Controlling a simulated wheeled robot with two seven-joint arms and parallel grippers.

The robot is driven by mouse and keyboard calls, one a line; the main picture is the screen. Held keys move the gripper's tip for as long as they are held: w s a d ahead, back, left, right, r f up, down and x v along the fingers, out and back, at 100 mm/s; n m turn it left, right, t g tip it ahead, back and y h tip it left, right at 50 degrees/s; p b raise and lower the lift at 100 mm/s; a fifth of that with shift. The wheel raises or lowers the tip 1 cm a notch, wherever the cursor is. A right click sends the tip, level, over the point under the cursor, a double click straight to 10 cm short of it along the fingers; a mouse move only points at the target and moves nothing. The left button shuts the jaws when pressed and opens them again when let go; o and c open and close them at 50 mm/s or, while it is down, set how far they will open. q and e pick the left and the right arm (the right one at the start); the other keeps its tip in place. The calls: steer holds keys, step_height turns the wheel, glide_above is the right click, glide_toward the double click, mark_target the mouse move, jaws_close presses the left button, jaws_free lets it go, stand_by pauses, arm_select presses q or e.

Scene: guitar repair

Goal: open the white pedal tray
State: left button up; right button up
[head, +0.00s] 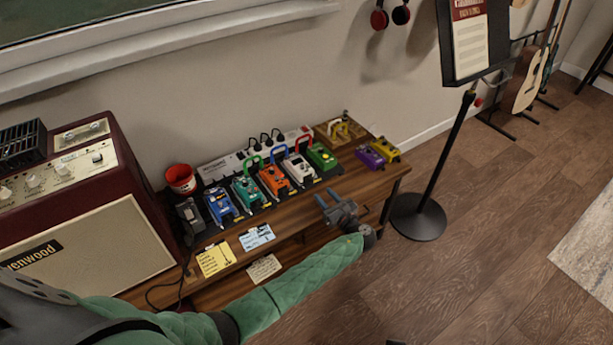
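The white pedal (298,169) stands in the row of coloured pedals on the wooden bench, between the orange pedal (273,180) and the green pedal (321,156). A red cable plug arches over its back end. A separate tray on it is too small to make out, so I cannot tell whether it is open. My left gripper (326,194) is in front of and to the right of the white pedal, near the bench's front edge. Its two fingers are apart, with nothing seen between them, and it does not appear to touch the pedal. My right gripper is not in view.
Blue (221,205) and teal (246,191) pedals stand further left. Purple (370,156) and yellow (385,150) pedals sit at the bench's right end. Note cards (257,237) lie along the front. An amplifier (85,215) is at left; a music stand (418,217) is at right.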

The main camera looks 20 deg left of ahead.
mark_target(311, 181)
arm_select(q)
steer(key=shift+w+a+r, duration=0.1)
steer(key=shift+w+a, duration=0.2)
steer(key=shift+a, duration=0.1)
steer(key=p+x, duration=0.1)
steer(key=x, duration=0.4)
steer(key=shift+w+a, duration=0.2)
steer(key=shift+a, duration=0.05)
steer(key=shift+w+a, duration=0.35)
steer(key=shift+a, duration=0.15)
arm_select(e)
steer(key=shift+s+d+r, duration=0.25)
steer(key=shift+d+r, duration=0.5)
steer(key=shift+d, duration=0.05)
arm_select(q)
steer(key=shift+c, duration=0.3)
jaws_close()
